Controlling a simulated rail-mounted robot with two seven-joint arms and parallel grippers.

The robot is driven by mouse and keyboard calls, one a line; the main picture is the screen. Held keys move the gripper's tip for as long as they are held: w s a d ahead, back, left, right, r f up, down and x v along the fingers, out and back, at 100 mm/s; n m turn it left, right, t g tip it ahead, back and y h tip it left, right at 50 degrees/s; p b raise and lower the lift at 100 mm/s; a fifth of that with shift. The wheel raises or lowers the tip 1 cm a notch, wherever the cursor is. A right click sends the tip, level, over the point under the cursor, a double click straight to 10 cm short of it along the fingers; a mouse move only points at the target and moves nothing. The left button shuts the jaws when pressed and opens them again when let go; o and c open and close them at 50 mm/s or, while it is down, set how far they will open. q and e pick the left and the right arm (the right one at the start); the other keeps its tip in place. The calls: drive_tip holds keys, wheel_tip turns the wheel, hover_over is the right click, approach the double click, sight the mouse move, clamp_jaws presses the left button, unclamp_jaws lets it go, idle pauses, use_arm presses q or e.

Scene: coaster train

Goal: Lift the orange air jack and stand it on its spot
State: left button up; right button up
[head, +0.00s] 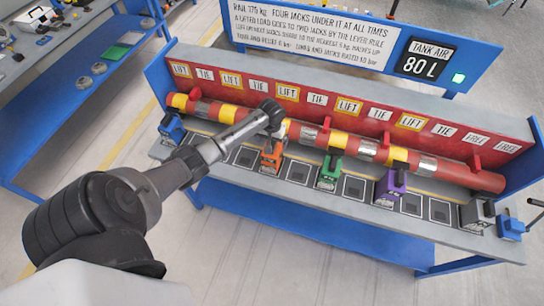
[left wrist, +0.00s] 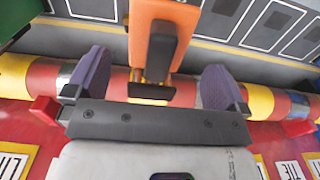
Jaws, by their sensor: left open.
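The orange air jack (head: 271,160) stands on the grey bench top below the red and yellow rail (head: 335,140). It also shows in the left wrist view (left wrist: 158,30), upper middle, between my two finger pads. My left gripper (left wrist: 157,84) is open, with a purple-grey pad on each side of the jack and visible gaps. In the head view my left wrist covers part of the rail just behind the jack, and the fingers are largely hidden. Dark square spots (head: 354,188) line the bench; which one belongs to the orange jack cannot be told. My right gripper is out of view.
A green jack (head: 328,172), a purple jack (head: 390,187) and a grey one (head: 477,213) stand to the right; a blue jack (head: 173,128) stands left. The red back board (head: 350,106) with LIFT and TIE labels rises behind the rail.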

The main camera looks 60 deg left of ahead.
sight(272, 143)
use_arm(q)
drive_tip(key=shift+f, duration=2.1)
drive_tip(key=shift+c, duration=0.2)
drive_tip(key=c, duration=1.8)
drive_tip(key=shift+r, duration=0.1)
clamp_jaws()
drive_tip(key=shift+w+r, duration=0.1)
